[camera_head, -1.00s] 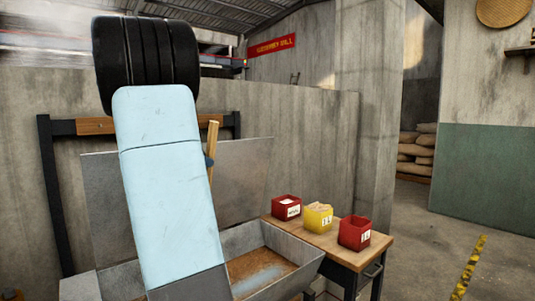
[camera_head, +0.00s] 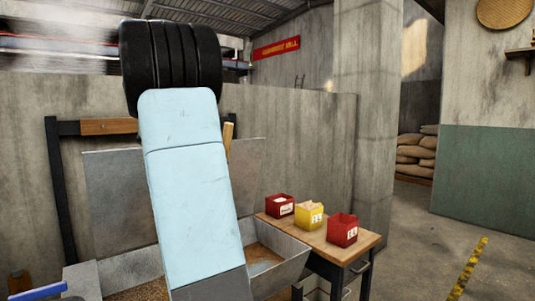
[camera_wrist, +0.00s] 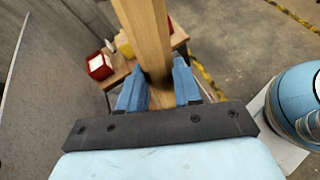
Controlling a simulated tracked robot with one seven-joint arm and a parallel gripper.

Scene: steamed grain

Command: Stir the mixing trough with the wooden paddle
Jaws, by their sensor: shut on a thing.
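The wooden paddle (camera_wrist: 149,35) is held upright between the blue fingers of my gripper (camera_wrist: 159,88) in the wrist view, which is shut on it. In the head view a short piece of the paddle's handle (camera_head: 228,138) shows to the right of my arm, and my arm hides the gripper and the rest of the paddle. The grey metal mixing trough (camera_head: 283,249) is at the lower middle, with brown grain inside on both sides of my arm. The paddle's lower end is hidden.
A wooden side table (camera_head: 335,247) right of the trough carries a red bin (camera_head: 280,206), a yellow bin (camera_head: 309,216) and another red bin (camera_head: 342,231). A metal sheet (camera_head: 116,195) stands behind the trough. Open floor lies to the right, with a yellow-black strip (camera_head: 468,268).

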